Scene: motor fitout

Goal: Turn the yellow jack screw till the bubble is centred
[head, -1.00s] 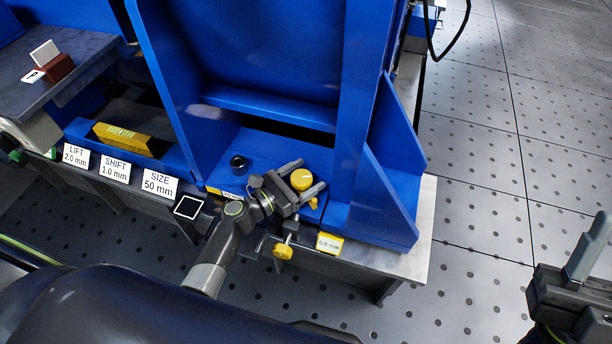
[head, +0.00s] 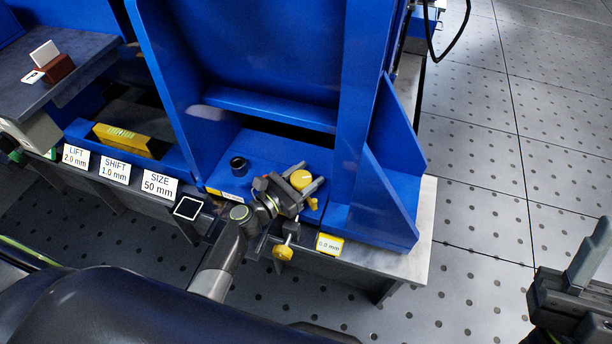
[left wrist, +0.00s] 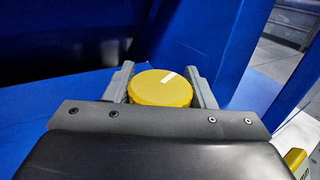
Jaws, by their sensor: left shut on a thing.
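The yellow jack screw (head: 302,178) has a round knob and stands on the blue base plate at the foot of the blue frame. It also shows in the left wrist view (left wrist: 160,88), with a white mark on its top at the upper right. My left gripper (head: 304,180) is shut on it, one finger on each side of the knob. A small yellow-edged strip (head: 228,194) lies at the plate's front left edge; I cannot make out a bubble in it. My right gripper (head: 590,255) is at the right edge, partly cut off, away from the work.
A dark round fitting (head: 238,166) stands left of the jack screw. A second yellow knob (head: 282,252) and a yellow 0.0 mm readout (head: 329,243) are at the bench's front edge. A yellow block (head: 125,138) lies at left. The blue frame's uprights rise close behind the gripper.

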